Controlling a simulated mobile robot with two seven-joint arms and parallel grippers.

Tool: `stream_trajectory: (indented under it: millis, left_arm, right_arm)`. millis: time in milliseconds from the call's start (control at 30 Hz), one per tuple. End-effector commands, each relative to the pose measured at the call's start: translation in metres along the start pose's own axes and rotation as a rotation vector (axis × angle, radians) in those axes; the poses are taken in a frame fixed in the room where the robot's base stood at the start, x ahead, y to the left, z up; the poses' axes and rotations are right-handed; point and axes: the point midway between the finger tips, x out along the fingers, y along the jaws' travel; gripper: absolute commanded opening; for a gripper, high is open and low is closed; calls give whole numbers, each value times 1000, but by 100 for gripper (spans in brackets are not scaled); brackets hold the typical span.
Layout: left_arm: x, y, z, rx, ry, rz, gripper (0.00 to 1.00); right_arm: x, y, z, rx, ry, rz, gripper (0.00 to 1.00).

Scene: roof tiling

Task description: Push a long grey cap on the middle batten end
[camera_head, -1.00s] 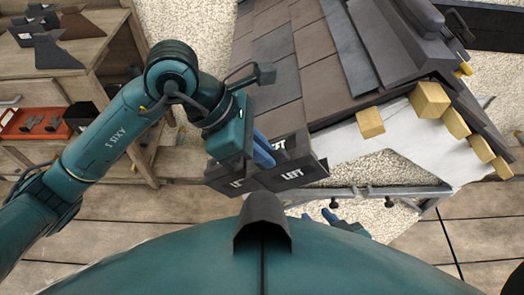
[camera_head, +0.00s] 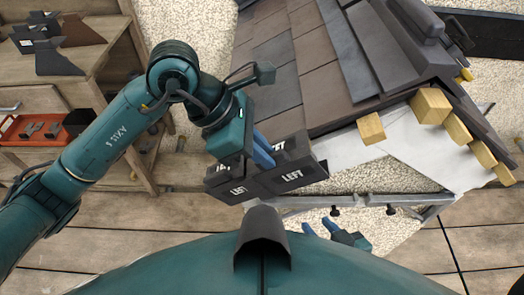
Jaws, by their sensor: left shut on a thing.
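My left gripper (camera_head: 262,152), with blue fingers, is shut at dark grey pieces lettered LEFT at the roof's lower left corner. One lettered piece (camera_head: 237,188) lies below it, another (camera_head: 293,176) to its right; which one it grips is partly hidden. My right gripper (camera_head: 319,227) shows low in the middle, blue fingertips apart, below the roof edge, with nothing seen between them. Yellow wooden batten ends (camera_head: 430,105) stick out along the roof's right slope; a separate one (camera_head: 371,128) stands left of them. I cannot single out a long grey cap.
A wooden workbench (camera_head: 98,70) at the upper left carries several dark grey parts (camera_head: 60,55). A red tray (camera_head: 30,130) with small grey parts sits on its lower shelf. Brown roof tiles (camera_head: 325,70) cover the slope. A metal rail (camera_head: 370,200) runs below the roof edge; wooden decking surrounds it.

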Motion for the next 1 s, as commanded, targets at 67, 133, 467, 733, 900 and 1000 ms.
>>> stream_trajectory:
  millis: [67, 133, 467, 733, 900, 1000]
  left_arm:
    - [0, 0, 0, 1, -1, 0, 0]
    - [0, 0, 0, 1, -1, 0, 0]
    - [1, 3, 0, 1, -1, 1, 0]
    - [0, 8, 0, 0, -1, 0, 0]
    - [0, 8, 0, 0, -1, 0, 0]
    - [0, 8, 0, 0, -1, 0, 0]
  right_arm:
    - [0, 0, 0, 0, 0, 0, 36]
    - [0, 0, 0, 0, 0, 0, 36]
    - [2, 0, 3, 0, 0, 0, 36]
    - [3, 1, 6, 0, 0, 0, 36]
    - [3, 1, 6, 0, 0, 0, 36]
    - [3, 1, 6, 0, 0, 0, 36]
